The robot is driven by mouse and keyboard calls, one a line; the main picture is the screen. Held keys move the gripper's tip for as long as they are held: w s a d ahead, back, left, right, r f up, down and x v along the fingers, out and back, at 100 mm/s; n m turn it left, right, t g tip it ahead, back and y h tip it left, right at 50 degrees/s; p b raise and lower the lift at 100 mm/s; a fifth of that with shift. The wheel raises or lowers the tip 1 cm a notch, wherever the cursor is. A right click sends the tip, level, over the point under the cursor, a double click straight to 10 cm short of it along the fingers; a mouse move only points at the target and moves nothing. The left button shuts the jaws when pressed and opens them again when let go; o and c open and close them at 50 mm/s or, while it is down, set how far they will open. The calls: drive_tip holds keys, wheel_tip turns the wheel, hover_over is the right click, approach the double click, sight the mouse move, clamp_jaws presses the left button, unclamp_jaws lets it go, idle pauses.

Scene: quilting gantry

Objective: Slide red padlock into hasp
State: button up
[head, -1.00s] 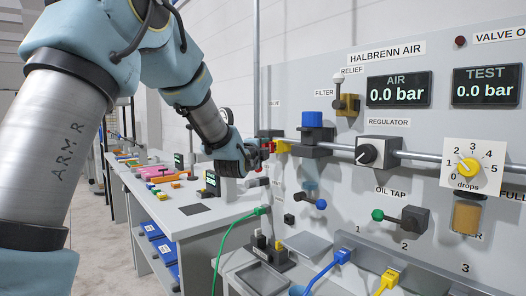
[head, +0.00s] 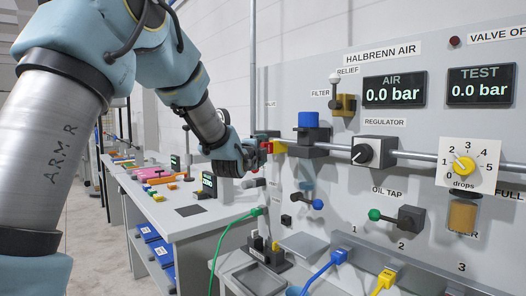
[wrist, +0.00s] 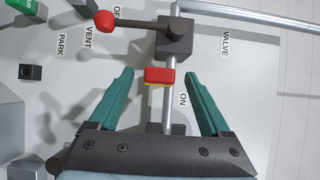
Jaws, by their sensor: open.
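A small red block (wrist: 159,75) with a yellow edge, which looks like the padlock, sits at the metal pipe (wrist: 168,110) in the wrist view. Its shackle cannot be made out, nor a separate hasp. My gripper (wrist: 160,73) is open, with one green finger on each side of the red block and a gap on both sides. A dark valve body (wrist: 175,36) with a red-ball lever (wrist: 105,21) lies just beyond the block. In the head view my gripper (head: 240,158) is beside the red block (head: 267,147), at the panel's left edge, partly hiding the valve.
Below are a lever with a blue ball (head: 317,204) and a green cable (head: 232,232). A grey bench (head: 165,217) with small items stands left.

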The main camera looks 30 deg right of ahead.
drive_tip(key=b+v, duration=0.3)
drive_tip(key=v, duration=0.7)
drive_tip(key=shift+b, duration=0.35)
drive_tip(key=shift+a, duration=0.1)
drive_tip(key=w+a+f+n+g+y, duration=0.2)
drive_tip(key=a+f+n+g+y, duration=0.2)
drive_tip(key=a+f+n+y, duration=0.95)
drive_tip(key=s+a+f+n+g, duration=0.2)
drive_tip(key=s+a+f+n, duration=0.2)
drive_tip(key=a, duration=0.4)
drive_tip(key=s+a+f+n+g, duration=0.2)
drive_tip(key=s+a+f+n, duration=0.2)
drive_tip(key=a, duration=0.5)
drive_tip(key=s+a+f+n+g, duration=0.2)
drive_tip(key=s+a+f+n, duration=0.3)
drive_tip(key=a, duration=0.4)
wheel_tip(320, 180, down, 2)
drive_tip(key=shift+s+f+g, duration=0.1)
drive_tip(key=shift+s+g, duration=0.2)
drive_tip(key=shift+s, duration=0.2)
drive_tip(key=shift+h, duration=0.25)
drive_tip(key=shift+c, duration=0.3)
